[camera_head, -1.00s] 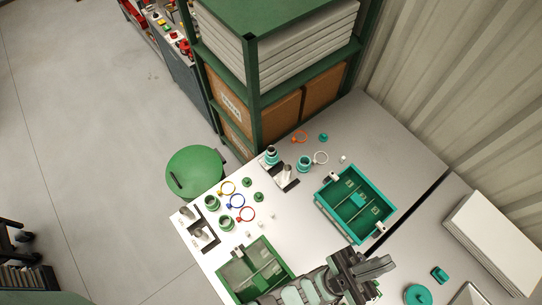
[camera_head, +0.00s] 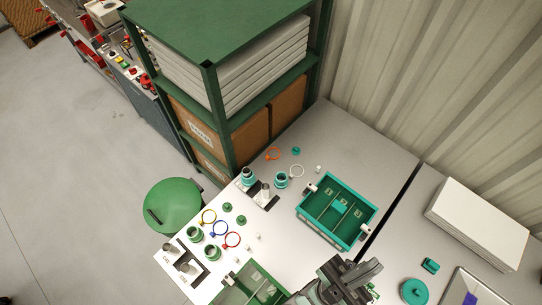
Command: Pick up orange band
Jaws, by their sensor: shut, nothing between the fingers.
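The orange band (camera_head: 273,154) is a small open ring lying flat on the grey-white table, near the foot of the green shelf rack. A small teal cap lies just to its right. My gripper (camera_head: 366,272) is at the bottom of the head view, dark grey, above the table's near part. It is shut and empty, well apart from the orange band, with the teal tray between them.
The teal tray (camera_head: 337,212) with dividers stands mid-table. A white ring (camera_head: 297,171) and teal cups (camera_head: 281,180) lie near the band. Yellow, blue and red rings (camera_head: 232,240) lie at left. The green rack (camera_head: 222,125) rises beside the band.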

